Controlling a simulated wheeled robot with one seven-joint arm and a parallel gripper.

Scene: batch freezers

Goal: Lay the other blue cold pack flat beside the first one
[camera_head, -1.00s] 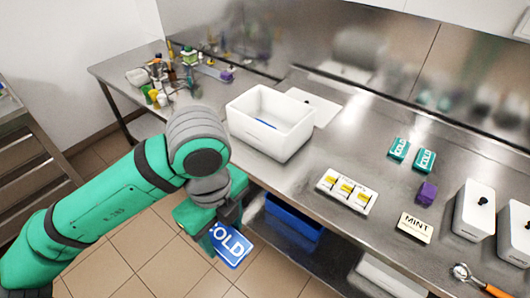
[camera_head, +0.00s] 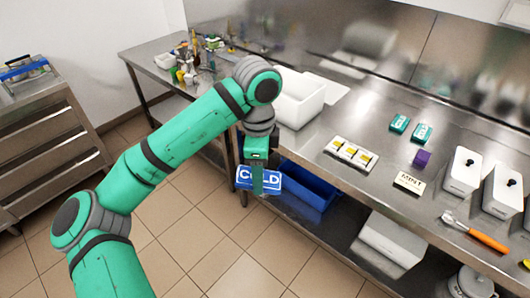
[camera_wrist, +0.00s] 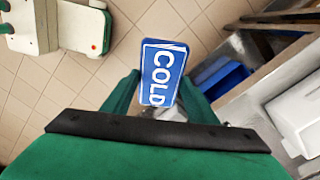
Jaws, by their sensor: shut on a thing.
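A blue cold pack with white "COLD" lettering (camera_head: 272,182) hangs in my gripper (camera_head: 257,170) over the floor, in front of the counter. In the wrist view the pack (camera_wrist: 163,62) stands out between the two green fingers of my gripper (camera_wrist: 157,98), which is shut on it. A blue item (camera_head: 24,71) lies on top of the steel cart (camera_head: 50,125) at the far left; it is too small to tell whether it is the first cold pack. My arm hides part of the white bin (camera_head: 304,105) on the counter, and its inside is not clear.
Two teal packs (camera_head: 421,133), a purple block (camera_head: 422,158), a white tray of yellow items (camera_head: 351,153) and a MINT card (camera_head: 409,182) lie on the counter. A blue crate (camera_head: 310,187) is on the lower shelf. Open tiled floor lies between cart and counter.

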